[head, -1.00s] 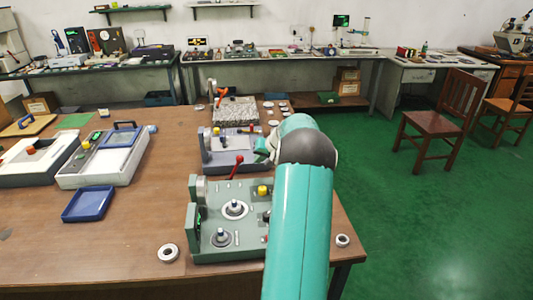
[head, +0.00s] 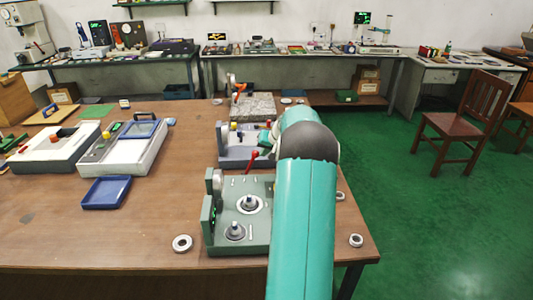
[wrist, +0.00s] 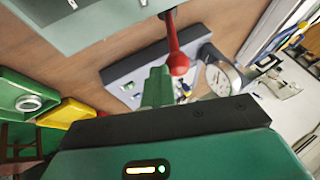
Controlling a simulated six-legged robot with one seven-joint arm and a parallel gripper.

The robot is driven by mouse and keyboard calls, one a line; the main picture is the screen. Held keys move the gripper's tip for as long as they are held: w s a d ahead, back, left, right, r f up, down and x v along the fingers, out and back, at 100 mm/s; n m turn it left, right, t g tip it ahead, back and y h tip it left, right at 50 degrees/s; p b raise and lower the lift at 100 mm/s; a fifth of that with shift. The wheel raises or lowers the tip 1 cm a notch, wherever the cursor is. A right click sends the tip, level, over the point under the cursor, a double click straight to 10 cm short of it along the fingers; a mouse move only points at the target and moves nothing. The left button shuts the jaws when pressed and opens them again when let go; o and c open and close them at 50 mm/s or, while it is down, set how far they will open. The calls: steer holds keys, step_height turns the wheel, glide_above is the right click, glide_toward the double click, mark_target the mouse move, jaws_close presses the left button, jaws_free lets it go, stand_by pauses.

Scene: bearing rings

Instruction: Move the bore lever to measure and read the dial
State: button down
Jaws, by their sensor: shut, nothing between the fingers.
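A green-grey bench fixture (head: 228,248) stands near the table's front right, with two round seats holding rings or posts on top. A lever with a red grip (head: 253,158) rises at its back edge. In the wrist view the red lever (wrist: 176,48) ends in a ball close to my gripper's fingers (wrist: 157,86), which are together and empty. I cannot tell whether they touch it. A round dial gauge (wrist: 224,79) on a grey fixture (wrist: 140,68) lies beyond; its reading is too small to tell. In the head view my arm hides most of my gripper.
Loose rings (head: 182,243) and (head: 356,240) lie either side of the green-grey fixture. A blue tray (head: 106,193) and a white instrument box (head: 140,160) stand to the left. A granite block (head: 254,107) is behind. The table's front left is clear.

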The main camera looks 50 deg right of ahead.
steer(key=w+a+r+n+g+h, duration=0.1)
steer(key=w+a+n+g+h, duration=0.1)
steer(key=w+a+g+h, duration=0.3)
steer(key=shift+w+a+r+g, duration=0.3)
steer(key=shift+w+a+g, duration=0.2)
steer(key=shift+w+a, duration=1.6)
steer(key=shift+w+d, duration=0.15)
steer(key=shift+w, duration=0.25)
steer(key=s+a+r, duration=0.3)
steer(key=r, duration=0.8)
steer(key=shift+s+a, duration=0.2)
steer(key=shift+a, duration=0.15)
steer(key=c, duration=2.2)
jaws_free()
steer(key=shift+r, duration=0.1)
